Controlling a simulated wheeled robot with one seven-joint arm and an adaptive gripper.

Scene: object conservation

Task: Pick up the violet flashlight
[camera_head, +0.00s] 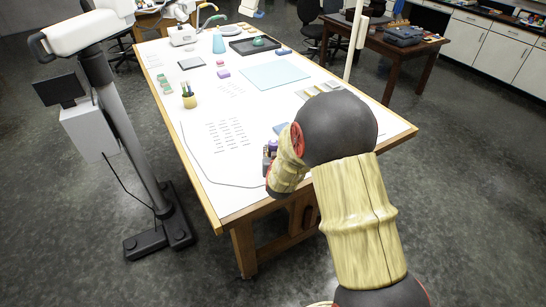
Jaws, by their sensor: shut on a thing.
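My gripper (267,160) is at the near edge of the white-topped table, mostly hidden behind my own wrist. A small violet thing (272,144), which looks like the violet flashlight, shows at the gripper's fingers. My gripper is shut on it. The fingertips and most of the flashlight are too small and covered to make out. I cannot tell whether the flashlight touches the table top.
The table (200,188) holds a pale blue mat (273,75), a pencil cup (189,98), a teal cone (218,43) and a dark tray (254,46). A blue item (281,128) lies close behind my gripper. A stand (135,150) is at left.

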